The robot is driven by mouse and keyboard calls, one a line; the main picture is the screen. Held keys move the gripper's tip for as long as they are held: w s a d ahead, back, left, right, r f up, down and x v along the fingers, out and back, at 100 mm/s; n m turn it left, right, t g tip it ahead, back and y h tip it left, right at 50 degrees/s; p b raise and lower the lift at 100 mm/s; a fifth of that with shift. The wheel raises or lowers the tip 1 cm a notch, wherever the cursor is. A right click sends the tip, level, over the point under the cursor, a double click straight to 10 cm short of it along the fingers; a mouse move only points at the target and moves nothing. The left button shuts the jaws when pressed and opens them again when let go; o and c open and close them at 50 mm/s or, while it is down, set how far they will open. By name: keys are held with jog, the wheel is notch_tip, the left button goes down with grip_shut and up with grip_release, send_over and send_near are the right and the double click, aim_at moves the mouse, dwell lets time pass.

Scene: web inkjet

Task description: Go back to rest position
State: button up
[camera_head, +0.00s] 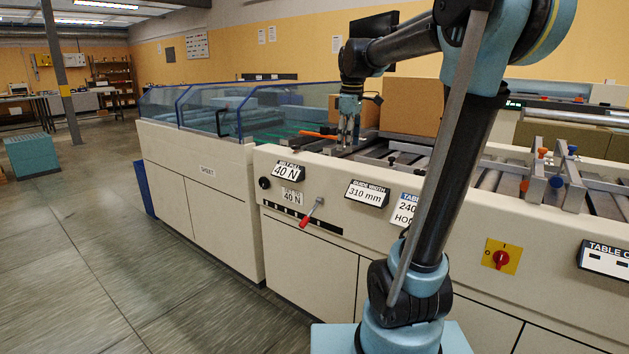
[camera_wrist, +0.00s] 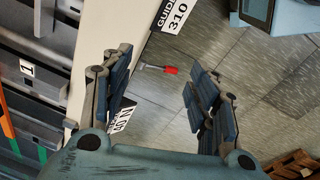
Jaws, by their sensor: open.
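My gripper (camera_head: 347,140) points down above the top of the long cream machine (camera_head: 205,150), close to its front edge, in the head view. In the wrist view my gripper (camera_wrist: 160,95) has its two fingers wide apart with nothing between them. Below the fingers lie the machine's front edge and the floor. A red-handled lever (camera_head: 312,212) sticks out from the machine's front; it also shows in the wrist view (camera_wrist: 170,70) between the fingers, farther off. Whether the fingers touch anything on the machine cannot be told.
A cardboard box (camera_head: 412,105) stands on the machine beside my arm. A clear blue-framed guard (camera_head: 235,108) covers the machine's left part. Metal rails with clamps (camera_head: 545,175) lie at right. Open floor (camera_head: 70,240) spreads at left, with a teal crate (camera_head: 32,155).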

jog(key=s+d+f+m, duration=0.2)
jog(key=s+f+m, duration=0.2)
jog(key=s+f, duration=0.4)
jog(key=s+d+f+m, duration=0.3)
jog(key=s+f+m, duration=0.1)
jog(key=s+f, duration=0.5)
jog(key=s+d+f+m+t, duration=0.1)
jog(key=s+d+f+m, duration=0.2)
jog(key=s+f+m, duration=0.2)
jog(key=s+f, duration=0.3)
jog(key=s, duration=0.2)
jog(key=shift+f, duration=0.3)
jog(key=shift+w+f, duration=0.2)
jog(key=shift+w, duration=0.2)
